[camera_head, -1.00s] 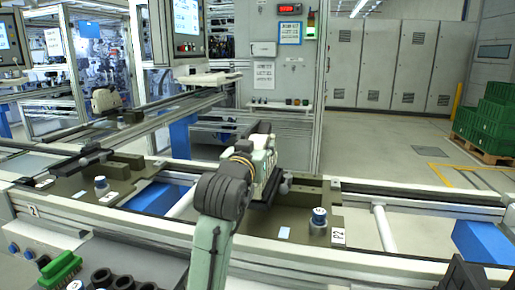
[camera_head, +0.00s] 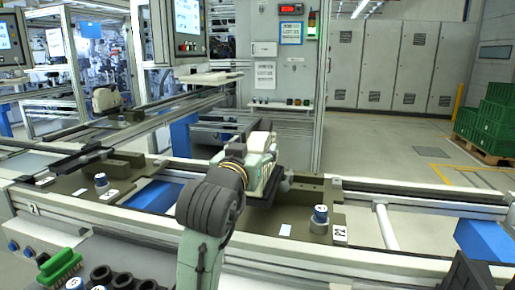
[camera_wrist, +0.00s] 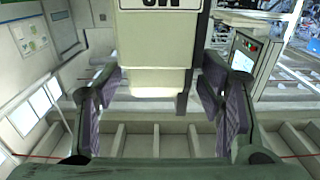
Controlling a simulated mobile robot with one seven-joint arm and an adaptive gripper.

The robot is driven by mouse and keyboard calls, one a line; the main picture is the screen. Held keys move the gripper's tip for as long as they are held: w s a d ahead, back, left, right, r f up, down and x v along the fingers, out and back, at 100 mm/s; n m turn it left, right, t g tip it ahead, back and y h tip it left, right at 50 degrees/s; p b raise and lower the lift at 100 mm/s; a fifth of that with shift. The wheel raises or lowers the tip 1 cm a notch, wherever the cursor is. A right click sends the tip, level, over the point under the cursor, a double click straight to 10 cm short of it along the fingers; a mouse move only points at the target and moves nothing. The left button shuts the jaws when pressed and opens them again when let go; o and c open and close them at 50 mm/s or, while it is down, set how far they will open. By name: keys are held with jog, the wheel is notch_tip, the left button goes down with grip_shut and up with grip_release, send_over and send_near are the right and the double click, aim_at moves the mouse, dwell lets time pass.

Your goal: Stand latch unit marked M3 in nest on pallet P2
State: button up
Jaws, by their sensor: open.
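A pale latch unit (camera_wrist: 158,45) stands upright between the finger pads of my gripper (camera_wrist: 158,105) in the wrist view. Its mark appears upside down and partly cut off at the top edge; it looks like M3. My gripper is open, with a gap beside each purple pad. In the head view the cream unit (camera_head: 262,168) is over the left part of the olive pallet labelled P2 (camera_head: 305,236), largely behind my arm. The nest and the unit's lower end are hidden there, so I cannot tell how it is seated.
A blue-topped knob (camera_head: 320,213) stands on P2 to the right of my arm. Another pallet (camera_head: 92,196) is on the left. A green brush (camera_head: 60,266) lies at front left. Line rails (camera_head: 425,210) run along both sides; blue bins lie between them.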

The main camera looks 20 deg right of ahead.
jog(key=b+v, duration=0.1)
jog(key=v, duration=0.6)
